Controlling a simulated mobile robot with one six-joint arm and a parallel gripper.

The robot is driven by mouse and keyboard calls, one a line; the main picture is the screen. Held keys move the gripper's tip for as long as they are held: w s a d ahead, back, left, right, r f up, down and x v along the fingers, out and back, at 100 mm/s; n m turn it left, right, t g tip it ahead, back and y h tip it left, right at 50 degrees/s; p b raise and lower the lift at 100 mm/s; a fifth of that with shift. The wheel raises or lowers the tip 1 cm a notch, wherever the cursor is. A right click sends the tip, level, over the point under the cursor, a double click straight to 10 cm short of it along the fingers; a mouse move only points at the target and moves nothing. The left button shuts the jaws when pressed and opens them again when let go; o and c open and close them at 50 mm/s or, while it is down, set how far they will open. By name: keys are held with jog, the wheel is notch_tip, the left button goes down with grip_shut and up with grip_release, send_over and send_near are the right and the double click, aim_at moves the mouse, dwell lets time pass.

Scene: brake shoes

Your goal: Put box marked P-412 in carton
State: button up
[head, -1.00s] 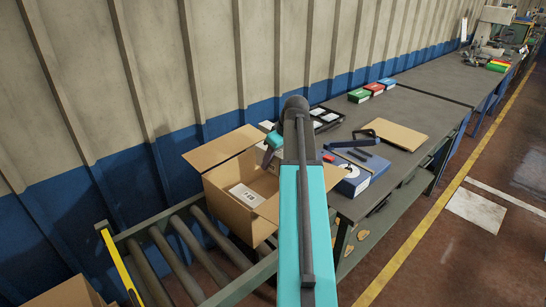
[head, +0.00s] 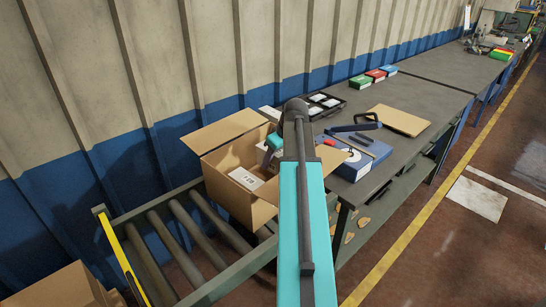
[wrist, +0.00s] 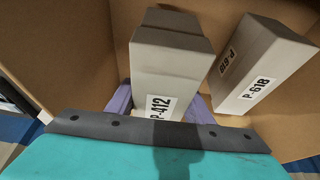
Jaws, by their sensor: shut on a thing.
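The box marked P-412 (wrist: 168,70) is pale grey and lies between the purple fingers of my gripper (wrist: 160,102), which are shut on it. In the wrist view the box is inside the open cardboard carton (head: 226,197); whether it touches the bottom I cannot tell. A second grey box marked P-618 (wrist: 262,68) stands to its right in the carton, with a narrow gap between them.
The carton's flaps stand open, and it sits on a roller conveyor (head: 185,232). To its right is a dark workbench (head: 440,92) with a blue-and-white box (head: 360,165), a clipboard-like brown board (head: 399,120) and a black tray (head: 322,106).

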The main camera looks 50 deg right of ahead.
jog(key=shift+f+b, duration=0.55)
jog(key=shift+f, duration=0.9)
jog(key=shift+f, duration=0.1)
jog(key=o, duration=1.7)
jog(key=shift+a, duration=0.1)
jog(key=shift+c, duration=0.2)
jog(key=shift+s, duration=0.1)
jog(key=shift+f, duration=0.1)
jog(key=shift+v, duration=0.85)
jog(key=shift+b+v, duration=0.6)
jog(key=shift+v, duration=5.75)
